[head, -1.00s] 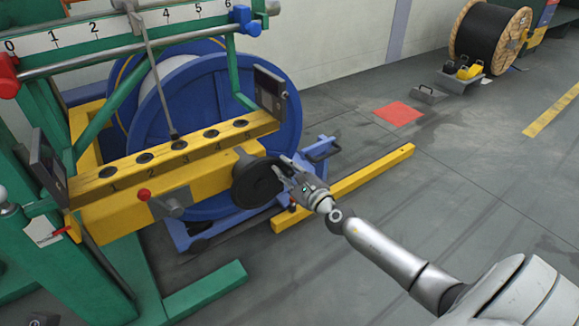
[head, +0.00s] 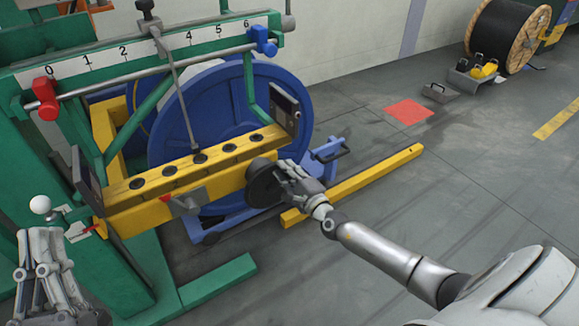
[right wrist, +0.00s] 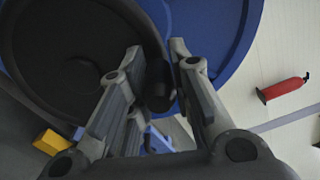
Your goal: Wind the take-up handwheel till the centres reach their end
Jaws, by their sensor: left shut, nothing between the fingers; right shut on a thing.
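The black take-up handwheel (head: 263,188) is at the right end of the yellow beam (head: 150,205). My right gripper (head: 286,172) is at the wheel's right rim. In the right wrist view its fingers (right wrist: 160,85) are shut on the wheel's dark handle (right wrist: 159,92), beside the wheel disc (right wrist: 75,60). The blue reel (head: 225,110) stands behind the beam. The centres cannot be made out. A scale (head: 130,52) marked 0 to 6 runs above, with a red block (head: 46,105) near 0 and a blue block (head: 263,40) near 6. My left gripper (head: 45,238) is shut and empty at lower left.
A white ball knob (head: 39,204) is just above my left gripper. A yellow floor rail (head: 355,185) and blue frame (head: 328,155) lie right of the wheel. Green machine feet (head: 215,285) stick out in front.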

